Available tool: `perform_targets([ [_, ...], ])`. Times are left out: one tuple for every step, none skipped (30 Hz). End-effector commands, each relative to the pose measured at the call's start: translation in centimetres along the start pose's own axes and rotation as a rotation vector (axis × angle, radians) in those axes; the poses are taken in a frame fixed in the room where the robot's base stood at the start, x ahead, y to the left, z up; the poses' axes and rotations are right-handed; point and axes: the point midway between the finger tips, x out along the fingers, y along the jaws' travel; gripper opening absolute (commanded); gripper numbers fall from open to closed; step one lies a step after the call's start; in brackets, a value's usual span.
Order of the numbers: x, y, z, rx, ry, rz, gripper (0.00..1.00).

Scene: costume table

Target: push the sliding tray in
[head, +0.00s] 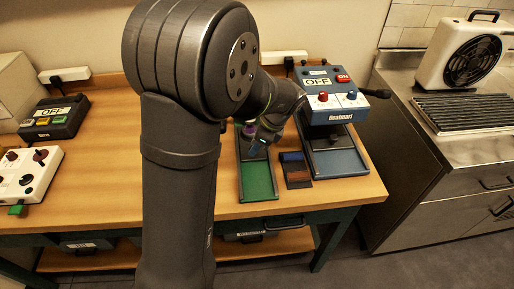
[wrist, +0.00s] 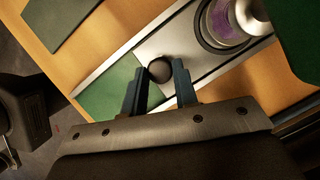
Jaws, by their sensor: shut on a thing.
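The sliding tray shows in the wrist view as a long silver strip (wrist: 185,48) set in a pale-edged channel with a green bed (wrist: 108,92). A round black knob (wrist: 159,69) stands on the strip. My gripper (wrist: 160,78) is shut on this knob, one dark finger on each side. A round metal-rimmed holder with something purple in it (wrist: 228,22) sits farther along the strip. In the head view, the green bed (head: 258,181) reaches toward the table's front edge, and my gripper (head: 258,148) is at its back part. My arm hides much of the tray there.
Right of the green bed lie a small dark holder with blue and brown blocks (head: 296,168) and a blue tray (head: 337,162) before the Heatmart box (head: 334,100). The front of the green bed is bare.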

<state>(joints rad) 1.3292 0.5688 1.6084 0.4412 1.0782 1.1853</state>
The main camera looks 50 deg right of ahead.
Motion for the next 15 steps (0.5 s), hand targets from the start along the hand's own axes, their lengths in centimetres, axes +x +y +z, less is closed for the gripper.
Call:
perform_targets([
  [-0.12, -0.44, 0.18, -0.002, -0.001, -0.014, 0.00],
  [-0.12, -0.46, 0.19, -0.002, -0.001, -0.014, 0.00],
  [-0.13, -0.48, 0.21, -0.002, -0.001, -0.015, 0.00],
  [-0.13, -0.50, 0.22, -0.002, -0.001, -0.016, 0.29],
  [-0.14, -0.53, 0.22, -0.002, -0.001, -0.017, 0.35],
  [-0.13, -0.51, 0.22, -0.002, -0.001, -0.017, 0.42],
  [-0.12, -0.49, 0.21, -0.002, -0.001, -0.016, 0.48],
  [-0.12, -0.46, 0.20, -0.002, -0.001, -0.015, 0.48],
  [-0.11, -0.43, 0.19, -0.002, -0.001, -0.014, 0.48],
  [-0.10, -0.41, 0.18, -0.001, -0.001, -0.013, 0.48],
  [-0.10, -0.39, 0.18, -0.001, -0.001, -0.013, 0.48],
  [-0.09, -0.36, 0.17, -0.001, -0.001, -0.012, 0.48],
  [-0.08, -0.35, 0.16, -0.001, -0.001, -0.012, 0.48],
  [-0.08, -0.34, 0.16, -0.001, -0.001, -0.011, 0.48],
  [-0.11, -0.32, 0.15, -0.001, -0.001, -0.011, 0.48],
])
